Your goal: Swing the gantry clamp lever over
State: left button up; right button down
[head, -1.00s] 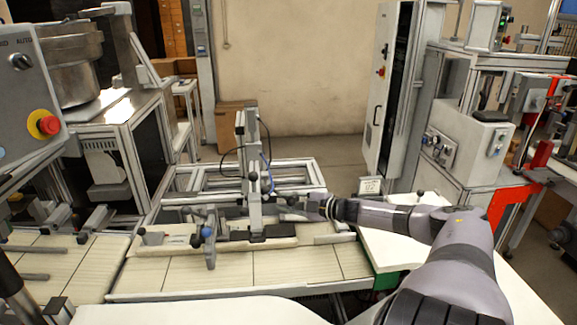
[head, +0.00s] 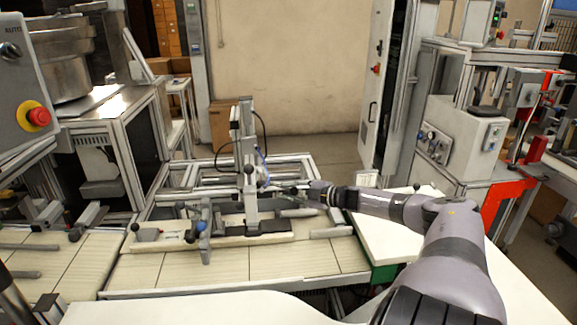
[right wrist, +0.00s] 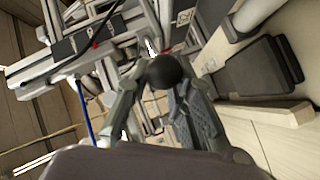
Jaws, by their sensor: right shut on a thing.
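The gantry (head: 251,205) is a grey upright post on a base plate across the cream work surface. Its clamp lever ends in a round black knob (right wrist: 164,71), which shows in the right wrist view. My right gripper (head: 290,189) reaches in from the right, beside the post. In the right wrist view the fingers (right wrist: 160,95) are closed around the lever at its knob. The fingers and the post hide most of the lever. My left gripper is not seen.
A blue cable (right wrist: 83,112) runs close beside the gripper. An aluminium frame (head: 225,172) lies behind. The cream tiles (head: 225,268) in front are clear. A white control cabinet (head: 385,100) stands at the back right.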

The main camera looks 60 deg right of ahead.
jog(key=shift+s+d, duration=0.1)
jog(key=shift+d, duration=0.25)
jog(key=c, duration=1.8)
grip_release()
jog(key=o, duration=0.5)
jog(key=shift+w+d+f, duration=0.3)
jog(key=shift+w+f, duration=0.05)
jog(key=shift+f, duration=0.15)
jog(key=shift+c, duration=0.2)
jog(key=shift+s+a+r, duration=0.15)
jog(key=shift+a+r, duration=0.1)
jog(key=shift+a, duration=0.05)
jog(key=shift+s+d+f, duration=0.1)
jog(key=shift+f, duration=0.05)
